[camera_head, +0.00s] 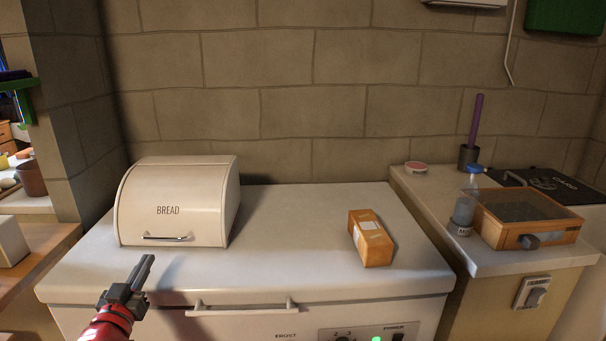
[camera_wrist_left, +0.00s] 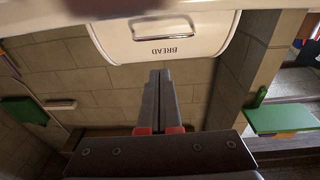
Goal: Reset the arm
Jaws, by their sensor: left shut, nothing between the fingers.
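My left gripper (camera_head: 146,271) is at the lower left of the head view, in front of the cream bread box (camera_head: 185,205). Its dark fingers are together with nothing between them. The fingers also show in the left wrist view (camera_wrist_left: 160,76), pointing toward the box, which appears upside down there (camera_wrist_left: 165,42). The gripper looks apart from the box and its metal handle (camera_head: 166,237). The box lid is closed. My right gripper is not in view.
The box stands on a white chest freezer (camera_head: 290,265). An orange-brown packet (camera_head: 370,240) lies to its right, with bare freezer top between them. A side counter (camera_head: 440,215) at the right holds a wooden case (camera_head: 528,222), a bottle (camera_head: 471,190) and a dark cup (camera_head: 467,156).

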